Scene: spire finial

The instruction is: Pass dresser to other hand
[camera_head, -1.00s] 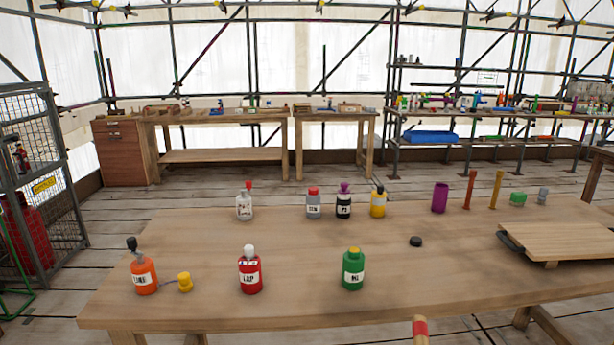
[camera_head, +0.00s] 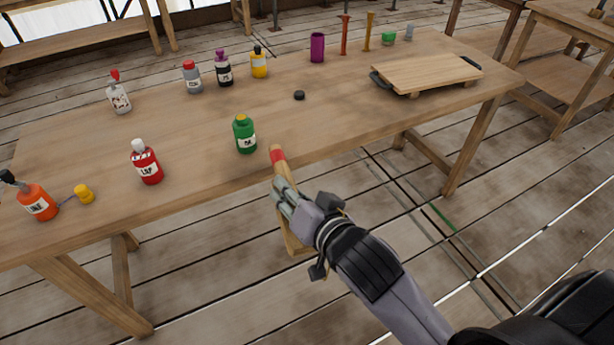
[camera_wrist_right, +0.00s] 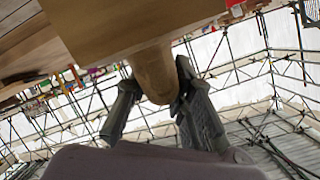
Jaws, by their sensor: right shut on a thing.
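The dresser, a pale wooden tool with a red band near one end (camera_head: 278,156), is held in my right gripper (camera_head: 283,192). Its lower wooden part (camera_head: 295,238) shows below and behind the gripper. In the right wrist view, the dresser's rounded wooden part (camera_wrist_right: 153,72) sits between the two fingers of my right gripper (camera_wrist_right: 156,95), which are shut on it. The dresser is at the near edge of the workbench, with its banded end up by the bench top. The fingers hide part of it. My left gripper is in no view.
The wooden workbench (camera_head: 190,145) carries a green bottle (camera_head: 244,135) close to the dresser, a red bottle (camera_head: 147,163), an orange bottle (camera_head: 36,201), a black puck (camera_head: 299,95) and a wooden board (camera_head: 425,74). Open plank floor (camera_head: 400,215) lies in front of the bench.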

